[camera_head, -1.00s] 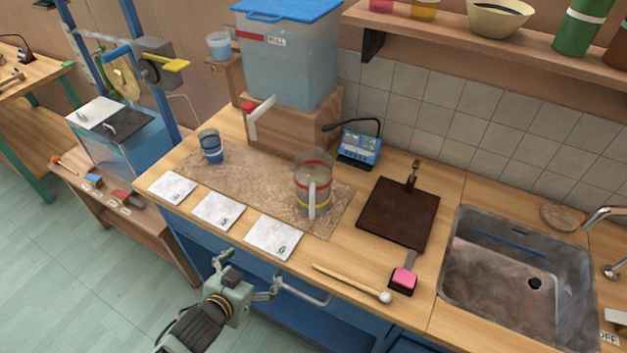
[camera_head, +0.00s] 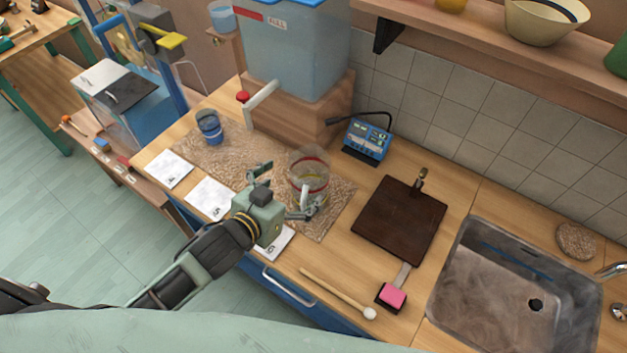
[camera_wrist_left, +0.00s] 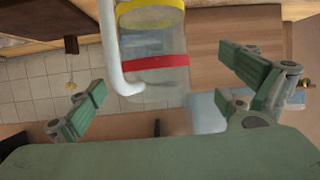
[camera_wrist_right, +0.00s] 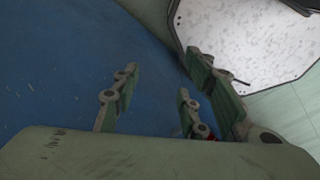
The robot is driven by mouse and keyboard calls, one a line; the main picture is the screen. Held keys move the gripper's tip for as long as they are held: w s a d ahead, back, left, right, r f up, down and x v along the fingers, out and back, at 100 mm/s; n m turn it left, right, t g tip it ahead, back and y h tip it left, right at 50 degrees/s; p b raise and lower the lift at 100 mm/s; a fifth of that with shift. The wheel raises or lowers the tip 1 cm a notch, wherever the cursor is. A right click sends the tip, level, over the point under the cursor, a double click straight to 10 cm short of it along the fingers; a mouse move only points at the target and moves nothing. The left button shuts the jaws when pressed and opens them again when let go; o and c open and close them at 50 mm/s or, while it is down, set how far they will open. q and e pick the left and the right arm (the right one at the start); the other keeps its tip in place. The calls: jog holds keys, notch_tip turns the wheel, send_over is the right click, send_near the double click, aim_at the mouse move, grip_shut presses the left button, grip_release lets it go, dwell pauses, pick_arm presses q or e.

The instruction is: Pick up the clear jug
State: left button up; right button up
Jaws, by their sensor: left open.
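The clear jug (camera_head: 308,178) stands upright on the brown mat (camera_head: 228,160), with a white handle and red and yellow bands. My left gripper (camera_head: 288,190) is open at the handle side of the jug, one finger to each side in the head view. The left wrist view shows the jug (camera_wrist_left: 158,75) and its white handle between the spread fingers (camera_wrist_left: 168,78); I cannot tell whether they touch. My right gripper (camera_wrist_right: 162,65) is open and empty; it shows only in its own wrist view.
A blue cup (camera_head: 209,128) stands on the mat's left. White cards (camera_head: 210,198) lie along the front, one partly hidden by my left gripper. A tank (camera_head: 295,50) with a tap is behind. A dark board (camera_head: 400,222), a mallet (camera_head: 340,295) and a sink (camera_head: 520,285) are right.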

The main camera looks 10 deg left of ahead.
aim_at(319, 166)
pick_arm(q)
jog(key=shift+w+d+f+p, duration=0.1)
jog(key=shift+w+d+p, duration=0.2)
jog(key=shift+w+p, duration=0.15)
jog(key=shift+w+d+f+p, duration=0.1)
jog(key=shift+w+d+p, duration=0.25)
jog(key=shift+w, duration=0.2)
jog(key=shift+p+x, duration=0.3)
jog(key=shift+x, duration=0.9)
jog(key=shift+w+d+f, duration=0.2)
jog(key=shift+w+f, duration=0.15)
jog(key=shift+w, duration=0.1)
jog(key=shift+s, duration=0.1)
jog(key=shift+c, duration=0.5)
pick_arm(e)
jog(key=shift+s+a+r, duration=0.3)
jog(key=shift+r, duration=0.35)
jog(key=shift+s+a+r, duration=0.3)
jog(key=shift+r, duration=0.3)
pick_arm(q)
jog(key=c, duration=1.3)
pick_arm(e)
jog(key=shift+s, duration=0.65)
